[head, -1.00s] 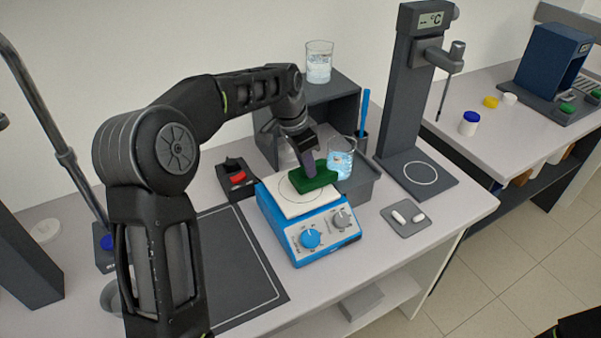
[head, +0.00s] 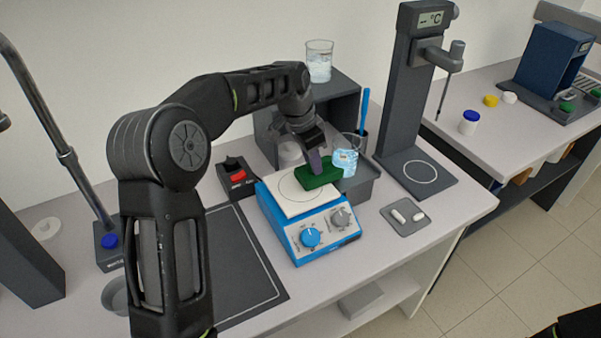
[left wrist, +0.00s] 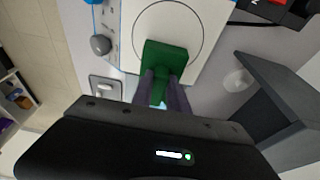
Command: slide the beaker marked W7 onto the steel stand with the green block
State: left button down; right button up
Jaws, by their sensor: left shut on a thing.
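My left gripper (head: 318,163) is shut on the green block (head: 320,176), just above the white top of the blue hotplate (head: 285,205). The left wrist view shows the block (left wrist: 165,57) between both fingers. A glass beaker with pale blue liquid (head: 346,161) is right against the block's far right side and looks tilted, its top leaning right. Its mark is too small to read. It seems to stand over the grey stand (head: 362,190) beside the hotplate; its base is partly hidden by the block.
Another beaker (head: 319,62) stands on the dark shelf box (head: 345,88). A tall column with a thermometer display (head: 405,80) rises at right. A small tray with white stir bars (head: 406,214) lies in front. A red-switched box (head: 236,178) is left of the hotplate.

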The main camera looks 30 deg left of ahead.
pick_arm(q)
jog(key=shift+w+d, duration=0.55)
jog(key=shift+w, duration=0.25)
jog(key=shift+s+a+b, duration=0.55)
jog(key=shift+s, duration=0.2)
jog(key=shift+s+a+b, duration=0.3)
jog(key=shift+s+a, duration=0.2)
jog(key=shift+s, duration=0.2)
jog(key=v, duration=0.1)
jog(key=p+v, duration=0.2)
jog(key=shift+w+d+r, duration=0.1)
jog(key=shift+w+d, duration=0.15)
jog(key=shift+w, duration=0.05)
jog(key=shift+r, duration=0.25)
jog(key=w+d+v, duration=0.1)
jog(key=v, duration=0.6)
jog(key=shift+w+r, duration=0.15)
jog(key=shift+r, duration=0.2)
jog(key=shift+f, duration=0.1)
